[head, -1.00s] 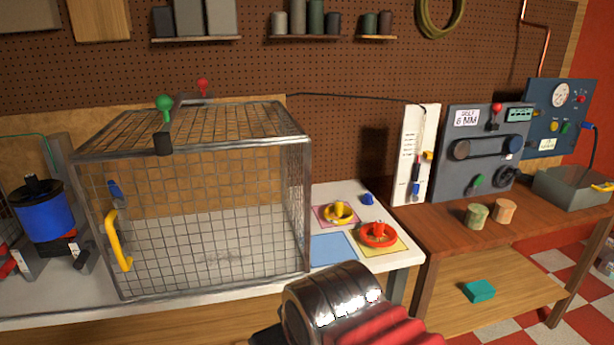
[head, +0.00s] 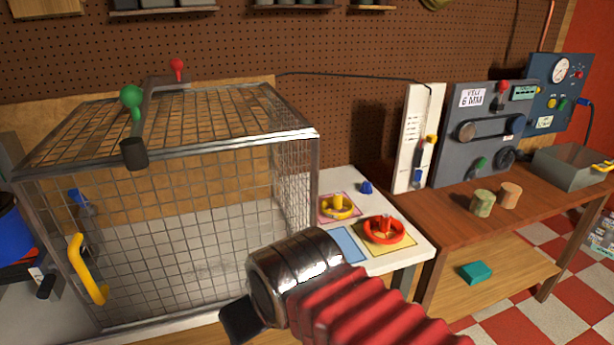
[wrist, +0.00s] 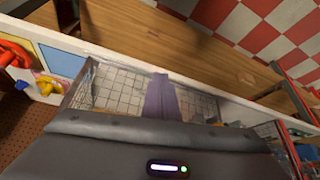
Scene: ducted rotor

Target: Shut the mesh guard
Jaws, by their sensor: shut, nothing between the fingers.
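The mesh guard (head: 210,215) is a wire cage with a grey metal frame on the white bench at the left of the head view. A yellow handle (head: 86,270) is on its front face, near the left edge. I cannot tell whether the front face is fully closed. My gripper (wrist: 161,78) is shut and empty in the wrist view, with its fingers together over pale wire mesh (wrist: 118,88).
A green-knobbed lever (head: 131,98) and a red-knobbed one (head: 177,66) are at the cage top. A yellow ring (head: 338,207) and a red ring (head: 384,230) lie right of the cage. A blue drum (head: 12,235) stands at the left edge.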

